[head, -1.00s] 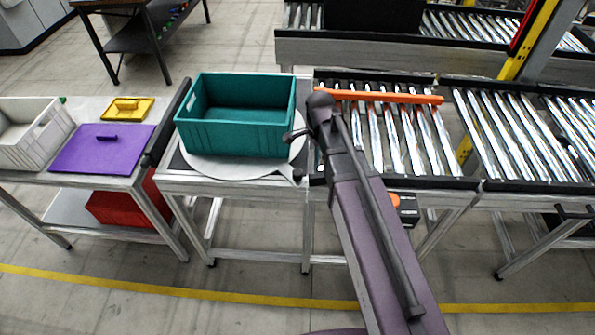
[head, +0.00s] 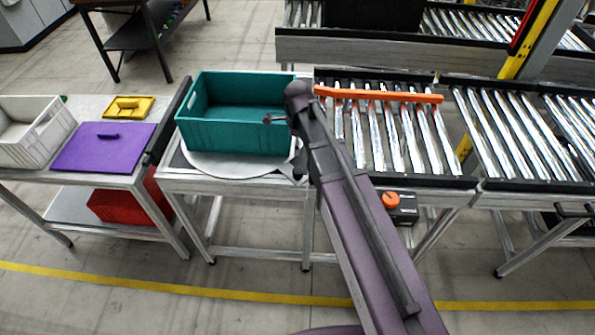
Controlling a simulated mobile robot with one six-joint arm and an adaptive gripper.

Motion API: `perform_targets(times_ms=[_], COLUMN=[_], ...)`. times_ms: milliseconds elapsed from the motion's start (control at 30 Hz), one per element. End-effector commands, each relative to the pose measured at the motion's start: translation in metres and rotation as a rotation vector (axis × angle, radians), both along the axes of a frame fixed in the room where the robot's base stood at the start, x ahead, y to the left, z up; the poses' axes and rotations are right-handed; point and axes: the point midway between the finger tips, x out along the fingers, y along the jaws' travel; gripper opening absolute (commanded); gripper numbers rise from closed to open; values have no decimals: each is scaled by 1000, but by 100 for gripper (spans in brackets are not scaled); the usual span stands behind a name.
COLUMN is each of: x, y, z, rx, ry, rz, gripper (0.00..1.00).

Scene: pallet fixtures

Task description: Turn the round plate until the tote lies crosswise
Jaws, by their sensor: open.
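The teal tote (head: 235,139) is empty and sits on the round grey plate (head: 228,165) on a metal-framed stand. Its long side runs left to right in the head view, turned slightly. My gripper (head: 268,119) shows small and dark at the tote's right end, close to its near right corner. I cannot tell whether it touches the tote. A small dark piece (head: 290,172) shows at the plate's right edge, below my arm. My arm hides part of the plate's right side.
A roller conveyor (head: 385,135) with an orange bar (head: 380,94) across it adjoins on the right.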

Motion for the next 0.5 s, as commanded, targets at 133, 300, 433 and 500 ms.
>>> perform_targets(times_ms=[133,300,433,500], x=[0,0,0,0], y=[0,-1,-1,-1], z=[-5,-14,-23,-28], rx=[0,0,0,0], ry=[0,0,0,0], rz=[0,0,0,0], gripper=[87,87,87,87])
